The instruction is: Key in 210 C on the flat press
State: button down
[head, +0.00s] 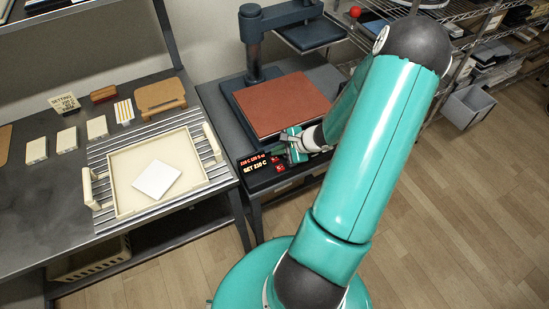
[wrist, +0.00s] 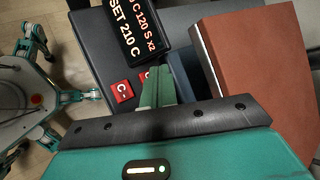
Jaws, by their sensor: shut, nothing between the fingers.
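The flat press stands in the head view with a red-brown pad (head: 285,103), also large at right in the wrist view (wrist: 260,75). Its display (head: 254,166) is lit at the front left corner. A second red key (wrist: 144,77) is partly hidden by my fingers. My gripper (wrist: 158,72) is shut and empty, its tips over or beside that key; contact cannot be told.
A cream tray (head: 122,202) holding a white tile (head: 157,180) sits on a slatted rack at left. A card reading "SETTING 210 C" (head: 64,103), small boxes and a brown board (head: 160,97) stand behind. Wire shelves and a grey bin (head: 468,106) are at right.

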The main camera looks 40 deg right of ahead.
aim_at(276, 159)
jog(key=shift+r, duration=2.25)
jog(key=shift+w+a+r, duration=0.15)
jog(key=shift+a+r, duration=0.1)
jog(key=a+r+n+g, duration=0.5)
jog(key=a+r+n, duration=0.8)
jog(key=a+r, duration=0.45)
jog(key=s+a+r+n+t+h, duration=0.2)
jog(key=s+a+r+n+h, duration=0.1)
jog(key=s+a+r+n, duration=0.6)
notch_tip(276, 159, up, 2)
jog(key=shift+s+a+r+h, duration=0.1)
jog(key=shift+s+a+h, duration=0.2)
jog(key=shift+s+h, duration=0.15)
